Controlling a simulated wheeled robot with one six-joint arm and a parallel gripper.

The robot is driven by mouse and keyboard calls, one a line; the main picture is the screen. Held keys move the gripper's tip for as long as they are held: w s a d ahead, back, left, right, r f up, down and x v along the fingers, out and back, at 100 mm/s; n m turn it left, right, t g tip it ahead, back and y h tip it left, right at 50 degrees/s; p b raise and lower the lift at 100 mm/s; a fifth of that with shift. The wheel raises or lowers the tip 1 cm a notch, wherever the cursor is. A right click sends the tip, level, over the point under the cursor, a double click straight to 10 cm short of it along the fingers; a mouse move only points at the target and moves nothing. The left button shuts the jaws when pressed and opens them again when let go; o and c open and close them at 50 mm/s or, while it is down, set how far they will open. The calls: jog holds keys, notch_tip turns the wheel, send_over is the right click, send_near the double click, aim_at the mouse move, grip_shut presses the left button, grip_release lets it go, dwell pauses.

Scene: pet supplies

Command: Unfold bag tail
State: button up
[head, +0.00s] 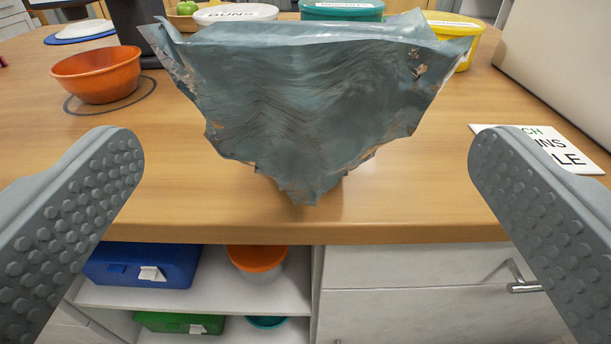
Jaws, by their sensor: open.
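A crumpled grey-blue bag (305,100) stands on the wooden table near its front edge. Its wide upper part spreads left and right, and its lower part narrows to a creased, ragged point close to the edge. Brownish patches show along its torn-looking rims. My gripper (307,165) is open, with one studded grey finger at the left and the other at the right. The bag lies between and beyond the fingers, and neither finger appears to touch it. The back of the bag is hidden.
An orange bowl (97,74) stands left of the bag. Tubs with white (236,13), teal (342,10) and yellow (455,24) lids stand behind it. A printed card (545,150) lies at right. Open shelves hold a blue box (140,265); a drawer handle (523,280) sticks out.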

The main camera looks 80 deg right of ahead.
jog(key=s+a, duration=0.1)
jog(key=a, duration=1.5)
jog(key=shift+s+r, duration=0.15)
jog(key=shift+r, duration=0.2)
jog(key=shift+d, duration=0.1)
